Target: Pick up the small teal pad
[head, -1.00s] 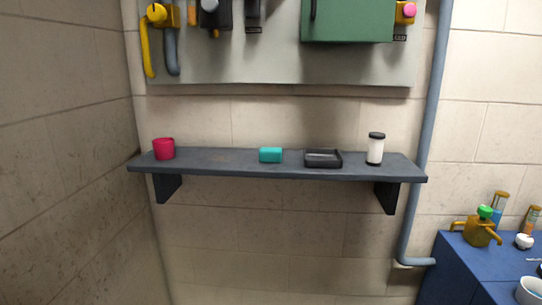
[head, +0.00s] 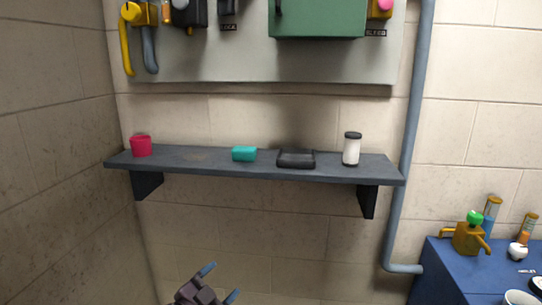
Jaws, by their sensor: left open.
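The small teal pad (head: 244,154) lies on the dark wall shelf (head: 210,165), left of a black tray (head: 296,159). My left gripper (head: 220,282) shows at the bottom of the head view, below the shelf and well apart from the pad. Its two blue-tipped fingers are spread, with nothing between them. My right gripper is not in view.
A red cup (head: 141,146) stands at the shelf's left end and a white jar with a black lid (head: 351,149) near its right end. Shelf brackets (head: 368,201) hang below. A grey pipe (head: 408,150) runs down the wall beside a blue table (head: 450,275).

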